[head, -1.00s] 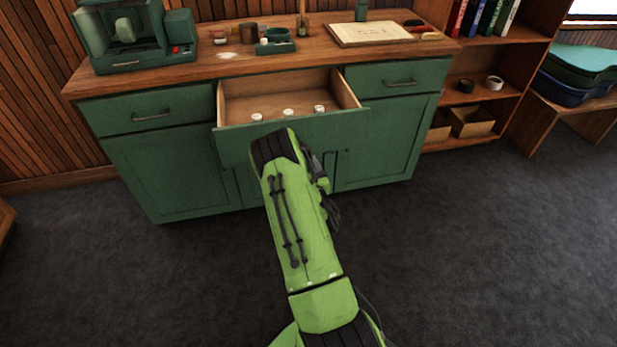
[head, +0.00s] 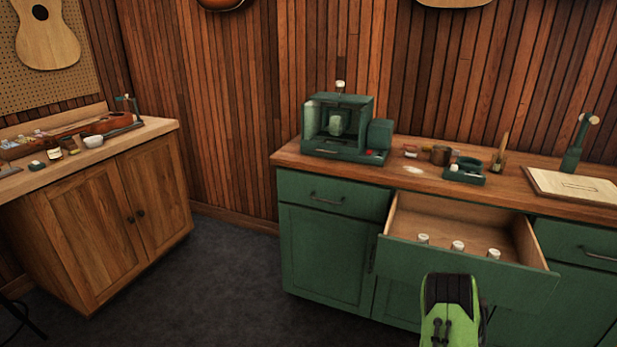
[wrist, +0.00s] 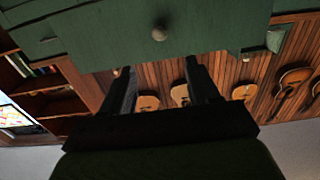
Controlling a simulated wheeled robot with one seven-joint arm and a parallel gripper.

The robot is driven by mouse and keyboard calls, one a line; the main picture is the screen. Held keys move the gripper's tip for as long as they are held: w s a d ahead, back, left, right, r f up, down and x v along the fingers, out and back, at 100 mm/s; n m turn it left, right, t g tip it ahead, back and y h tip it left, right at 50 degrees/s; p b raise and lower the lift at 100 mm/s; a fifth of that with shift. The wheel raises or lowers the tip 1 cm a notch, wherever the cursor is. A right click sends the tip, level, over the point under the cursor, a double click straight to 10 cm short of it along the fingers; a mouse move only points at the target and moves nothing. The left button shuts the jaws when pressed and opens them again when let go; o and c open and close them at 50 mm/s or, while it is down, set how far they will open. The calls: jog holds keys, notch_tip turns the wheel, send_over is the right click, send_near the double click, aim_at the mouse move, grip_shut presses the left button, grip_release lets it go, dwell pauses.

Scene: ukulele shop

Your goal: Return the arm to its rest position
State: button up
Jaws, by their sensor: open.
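My arm (head: 449,310) shows in the head view as a green link at the bottom edge, in front of the open drawer. My gripper is out of the head view. In the wrist view my gripper (wrist: 162,88) has its two dark fingers well apart, with nothing between them. A green panel (wrist: 90,35) with a round knob (wrist: 159,33) fills the top of the wrist view, beyond the fingertips. I cannot tell the exact gap to it.
The drawer (head: 465,262) stands open from the green cabinet (head: 325,245), holding three small white-topped items. A green machine (head: 346,128) and small tools stand on the countertop. A wooden workbench (head: 110,230) is at left. Dark floor (head: 235,275) is clear between them.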

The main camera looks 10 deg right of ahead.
jog(key=w+a+r+g+y, duration=0.1)
jog(key=w+a+r+g, duration=0.1)
jog(key=w+r, duration=0.45)
jog(key=a+r+g+y, duration=0.2)
jog(key=a+r+y, duration=0.2)
jog(key=a+r, duration=0.5)
jog(key=s+a+r+n+g+y+p, duration=0.1)
jog(key=s+a+r+n+g+y, duration=0.25)
jog(key=s+a, duration=0.75)
jog(key=s+a+r+n+g+y, duration=0.2)
jog(key=s+a+r+n, duration=0.15)
jog(key=s+a, duration=0.7)
notch_tip(320, 180, up, 12)
jog(key=s+d+p, duration=0.1)
jog(key=d+p, duration=0.1)
jog(key=p, duration=1)
jog(key=shift+s+d+r+p, duration=0.25)
jog(key=shift+s+d+p, duration=0.05)
jog(key=shift+s, duration=0.05)
